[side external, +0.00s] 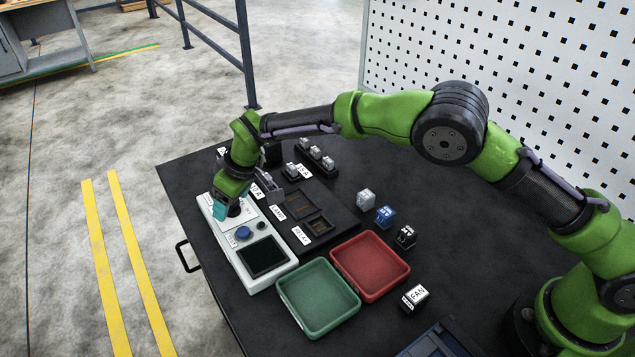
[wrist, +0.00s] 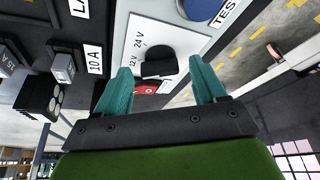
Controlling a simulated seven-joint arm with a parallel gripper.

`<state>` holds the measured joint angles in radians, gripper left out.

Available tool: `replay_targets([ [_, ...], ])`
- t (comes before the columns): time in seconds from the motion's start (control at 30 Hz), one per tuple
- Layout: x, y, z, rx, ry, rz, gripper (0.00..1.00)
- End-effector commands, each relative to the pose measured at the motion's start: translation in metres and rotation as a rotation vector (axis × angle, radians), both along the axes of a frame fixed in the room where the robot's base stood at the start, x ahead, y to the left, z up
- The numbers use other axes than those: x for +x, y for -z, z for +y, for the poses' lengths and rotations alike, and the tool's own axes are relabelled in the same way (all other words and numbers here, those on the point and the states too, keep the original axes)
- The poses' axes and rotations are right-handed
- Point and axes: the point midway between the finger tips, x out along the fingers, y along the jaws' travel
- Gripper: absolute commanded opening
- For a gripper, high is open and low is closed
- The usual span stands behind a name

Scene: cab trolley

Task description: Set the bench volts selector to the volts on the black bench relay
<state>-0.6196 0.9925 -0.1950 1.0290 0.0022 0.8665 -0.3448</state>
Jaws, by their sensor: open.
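The bench volts selector is a black knob (wrist: 158,66) on a white plate in the wrist view, with 12 V and 24 V printed beside it and a red patch by its near edge. I cannot tell which mark it points to. My gripper (wrist: 161,84) is open, its teal fingers on either side of the knob; contact is not clear. In the side view my gripper (side external: 225,206) is down over the white bench tester (side external: 219,233). The black bench relay (side external: 405,237) stands on the table right of the red tray; its white print is too small to read.
A blue relay (side external: 385,216) and a grey relay (side external: 366,198) stand near the black one. A red tray (side external: 370,266), a green tray (side external: 318,297) and a FAN block (side external: 415,298) are in front. A blue button (side external: 243,233) and dark screen (side external: 263,257) share the tester.

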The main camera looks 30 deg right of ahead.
Motion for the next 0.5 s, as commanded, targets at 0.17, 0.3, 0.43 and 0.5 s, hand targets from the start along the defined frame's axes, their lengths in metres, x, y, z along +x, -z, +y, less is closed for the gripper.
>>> replay_targets([
  [0.17, 0.0000, -0.0003, 0.0000, 0.000, 0.000, 0.000, 0.58],
  [0.3, -0.0001, -0.0004, 0.0001, 0.000, 0.000, 0.000, 0.36],
  [0.43, -0.0001, -0.0004, -0.0001, 0.000, 0.000, 0.000, 0.17],
  [0.5, -0.0002, -0.0005, -0.0001, 0.000, 0.000, 0.000, 0.14],
])
